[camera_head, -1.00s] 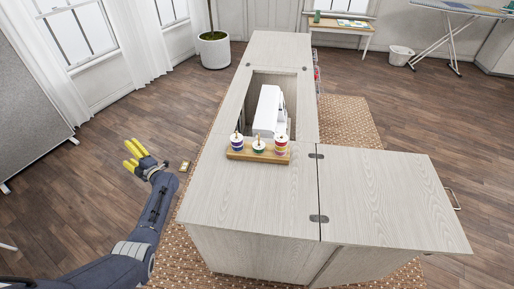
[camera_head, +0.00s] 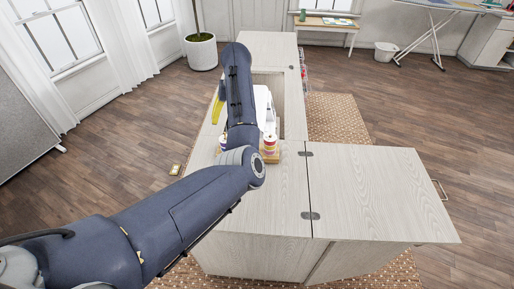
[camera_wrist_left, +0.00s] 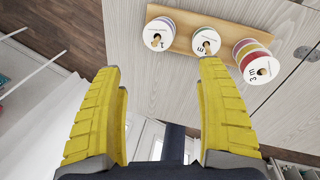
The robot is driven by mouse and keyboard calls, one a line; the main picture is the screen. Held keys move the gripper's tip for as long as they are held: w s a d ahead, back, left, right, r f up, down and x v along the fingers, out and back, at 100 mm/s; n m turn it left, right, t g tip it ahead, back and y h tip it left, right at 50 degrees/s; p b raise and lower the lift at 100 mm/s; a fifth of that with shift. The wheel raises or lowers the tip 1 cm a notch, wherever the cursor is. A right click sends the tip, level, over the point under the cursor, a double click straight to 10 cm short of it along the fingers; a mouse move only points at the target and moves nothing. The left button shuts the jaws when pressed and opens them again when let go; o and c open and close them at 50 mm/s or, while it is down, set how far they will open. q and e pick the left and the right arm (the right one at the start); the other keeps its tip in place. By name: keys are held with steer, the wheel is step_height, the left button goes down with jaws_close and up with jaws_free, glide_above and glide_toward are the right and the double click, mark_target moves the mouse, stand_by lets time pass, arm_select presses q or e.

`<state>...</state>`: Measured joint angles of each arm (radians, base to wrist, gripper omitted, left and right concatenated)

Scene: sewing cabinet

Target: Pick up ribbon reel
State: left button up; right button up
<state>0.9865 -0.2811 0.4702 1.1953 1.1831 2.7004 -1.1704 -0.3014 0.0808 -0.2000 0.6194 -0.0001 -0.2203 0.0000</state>
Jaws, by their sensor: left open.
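Three ribbon reels stand on a wooden board (camera_wrist_left: 222,30) on the cabinet top. In the left wrist view, one is purple-edged (camera_wrist_left: 160,34), the middle one is green (camera_wrist_left: 206,42), and one is red and multicoloured (camera_wrist_left: 254,62). The red reel (camera_head: 270,142) also shows in the head view; my left arm hides the middle reel and most of the purple one. My left gripper (camera_wrist_left: 160,64) is open and empty, its yellow fingers apart from the reels. In the head view only a yellow finger (camera_head: 217,110) shows beside the arm. My right gripper is not in view.
A white sewing machine (camera_head: 263,100) sits in the cabinet's recess, partly behind my arm. The cabinet's right leaf (camera_head: 375,195) is bare. A potted plant (camera_head: 201,50) stands on the floor at the back left.

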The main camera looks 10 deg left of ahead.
arm_select(q)
steer(key=shift+t+h, duration=0.3)
steer(key=shift+h, duration=0.6)
steer(key=d, duration=0.2)
steer(key=w+d+r, duration=0.1)
steer(key=d, duration=0.1)
steer(key=d+r, duration=0.1)
steer(key=d, duration=0.1)
steer(key=shift+w, duration=0.3)
step_height(320, 180, down, 4)
steer(key=shift+r, duration=0.1)
steer(key=shift+f, duration=1.9)
steer(key=shift+w+f, duration=0.2)
steer(key=shift+f, duration=4.05)
steer(key=shift+s+f, duration=0.15)
steer(key=shift+f, duration=0.25)
